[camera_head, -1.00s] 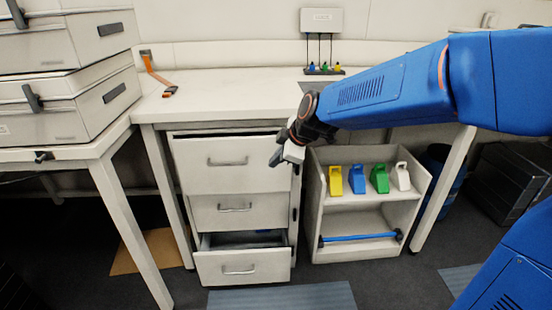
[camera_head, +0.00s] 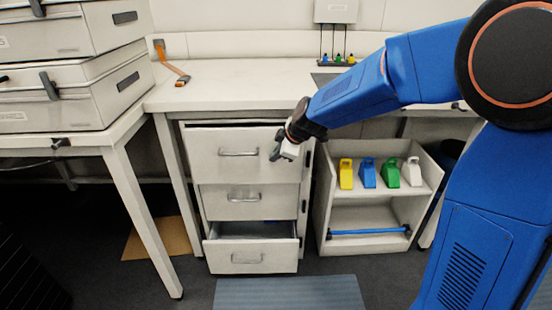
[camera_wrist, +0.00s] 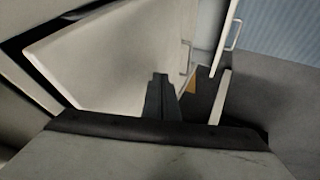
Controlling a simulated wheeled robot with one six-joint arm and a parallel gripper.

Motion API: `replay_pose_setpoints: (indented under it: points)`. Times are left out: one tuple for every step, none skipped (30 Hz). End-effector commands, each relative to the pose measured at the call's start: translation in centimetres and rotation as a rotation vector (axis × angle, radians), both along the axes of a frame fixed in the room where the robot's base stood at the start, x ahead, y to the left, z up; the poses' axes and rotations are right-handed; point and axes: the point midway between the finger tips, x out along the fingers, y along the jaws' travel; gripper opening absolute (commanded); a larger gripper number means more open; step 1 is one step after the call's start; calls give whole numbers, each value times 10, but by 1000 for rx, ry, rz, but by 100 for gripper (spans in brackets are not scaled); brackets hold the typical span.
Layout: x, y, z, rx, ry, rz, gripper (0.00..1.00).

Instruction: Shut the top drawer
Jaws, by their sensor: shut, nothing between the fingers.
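The top drawer (camera_head: 218,172) of the pale cabinet stands slightly out, with a dark gap along its upper edge under the worktop. Its grey bar handle (camera_head: 238,153) is at the middle of the front. My gripper (camera_head: 282,155) is shut and empty at the right part of this front, right of the handle. I cannot tell whether it touches the front. In the wrist view the shut fingers (camera_wrist: 160,95) point toward a large pale panel (camera_wrist: 110,60), which looks like the drawer front.
The middle drawer (camera_head: 225,205) looks shut. The bottom drawer (camera_head: 222,258) stands open below. A small shelf cart (camera_head: 322,215) with coloured holders stands close on the right. A table (camera_head: 118,160) with stacked boxes (camera_head: 95,105) is at the left. A blue-grey mat (camera_head: 290,293) lies in front.

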Motion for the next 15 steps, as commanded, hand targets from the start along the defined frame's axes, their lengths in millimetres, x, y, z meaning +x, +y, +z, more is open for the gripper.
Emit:
replay_pose_setpoints:
  points:
    - [0,0,0,0,0,0,0]
    - [0,0,0,0,0,0,0]
    - [0,0,0,0,0,0,0]
    - [0,0,0,0,0,0,0]
    - [0,0,0,0,0,0,0]
    - [0,0,0,0,0,0,0]
    - [0,0,0,0,0,0,0]
    - [0,0,0,0,0,0,0]
    - [1,0,0,0,0,0,0]
    - [2,0,0,0,0,0,0]
    - [4,0,0,0,0,0,0]
    - [7,0,0,0,-1,0,0]
    - [11,-1,1,0,-1,-1,0]
    - [14,-1,1,0,-1,-2,0]
    - [20,-1,1,0,-1,-2,0]
